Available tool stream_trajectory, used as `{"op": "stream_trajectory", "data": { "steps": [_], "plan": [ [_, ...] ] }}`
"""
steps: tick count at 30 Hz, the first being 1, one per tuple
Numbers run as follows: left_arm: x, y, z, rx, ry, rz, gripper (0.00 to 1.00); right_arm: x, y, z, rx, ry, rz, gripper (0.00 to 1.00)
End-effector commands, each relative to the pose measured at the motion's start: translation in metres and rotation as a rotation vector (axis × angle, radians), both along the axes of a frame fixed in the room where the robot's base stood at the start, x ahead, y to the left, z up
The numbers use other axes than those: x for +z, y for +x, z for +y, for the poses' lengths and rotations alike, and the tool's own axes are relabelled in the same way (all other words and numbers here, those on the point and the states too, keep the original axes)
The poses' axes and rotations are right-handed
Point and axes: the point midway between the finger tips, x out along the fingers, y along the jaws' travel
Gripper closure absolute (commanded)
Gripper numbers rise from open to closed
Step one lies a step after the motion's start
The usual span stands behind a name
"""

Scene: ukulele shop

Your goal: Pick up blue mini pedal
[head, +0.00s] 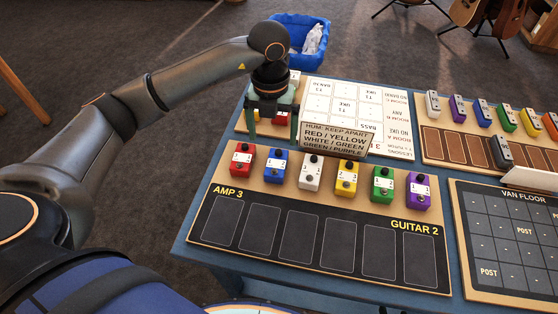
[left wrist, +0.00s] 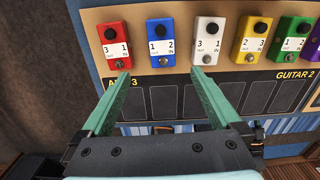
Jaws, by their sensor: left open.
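A blue mini pedal (head: 276,165) with a white label and black knob stands in the row on the AMP 3 / GUITAR 2 board (head: 222,257), between a red pedal (head: 241,160) and a white pedal (head: 311,173). My left gripper (head: 272,128) is open and empty, fingers down, above and behind the row's left end. In the left wrist view the blue pedal (left wrist: 160,42) shows beyond the open fingertips of the left gripper (left wrist: 161,75), centred between them and apart from them. Another blue pedal (head: 481,113) stands on the right rear board. My right gripper is not in view.
Yellow, green and purple pedals continue the row to the right. A "HUM: KEEP APART" sign (head: 335,140) stands just behind it, close to my left gripper. The VAN FLOOR board (head: 512,240) lies at right. The AMP 3 slots in front are empty.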

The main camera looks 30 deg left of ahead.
Motion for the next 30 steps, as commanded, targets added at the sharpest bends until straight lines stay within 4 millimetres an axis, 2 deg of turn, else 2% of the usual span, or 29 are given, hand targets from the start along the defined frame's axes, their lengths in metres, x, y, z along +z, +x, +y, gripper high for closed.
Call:
{"op": "stream_trajectory", "data": {
  "steps": [9, 17, 25, 30],
  "plan": [
    [-0.053, -0.001, 0.002, 0.003, 0.009, 0.007, 0.03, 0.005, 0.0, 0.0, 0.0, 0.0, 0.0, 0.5],
    [-0.075, -0.001, 0.0, 0.0, 0.008, 0.005, 0.03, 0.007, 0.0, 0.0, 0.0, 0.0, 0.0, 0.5],
    [-0.113, -0.001, -0.006, 0.003, 0.007, 0.006, 0.03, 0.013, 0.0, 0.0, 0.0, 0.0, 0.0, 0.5],
    [-0.122, 0.0, -0.006, 0.0, 0.006, 0.003, 0.03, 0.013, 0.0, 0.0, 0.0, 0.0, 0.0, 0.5]
  ]
}}
